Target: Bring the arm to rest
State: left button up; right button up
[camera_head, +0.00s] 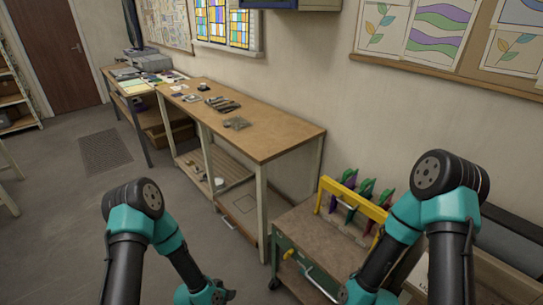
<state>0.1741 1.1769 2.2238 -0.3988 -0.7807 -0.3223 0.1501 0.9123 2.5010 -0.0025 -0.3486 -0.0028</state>
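My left arm rises from the bottom left of the head view, bends at a black and teal joint and runs down to a teal wrist part at the bottom edge. My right arm rises at the right, bends the same way and runs down and left to a teal part at the bottom edge. Both grippers lie below the picture, so their fingers and anything in them are hidden. The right arm passes in front of a green cart (310,222) with a brown top.
A long wooden workbench (275,135) with small flat items runs along the wall. A grey mat (105,152) lies on the floor. Open floor is left of the bench.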

pick_arm(q)
jog(key=s+a+r+n+g+y, duration=0.1)
jog(key=s+a+r+n+g, duration=0.1)
jog(key=s, duration=0.5)
jog(key=s+a+r+n+g+y, duration=0.1)
jog(key=s+a+r+n+g, duration=0.2)
jog(key=s+r, duration=0.3)
jog(key=shift+s+n, duration=0.8)
jog(key=shift+s, duration=0.4)
jog(key=shift+r, duration=0.1)
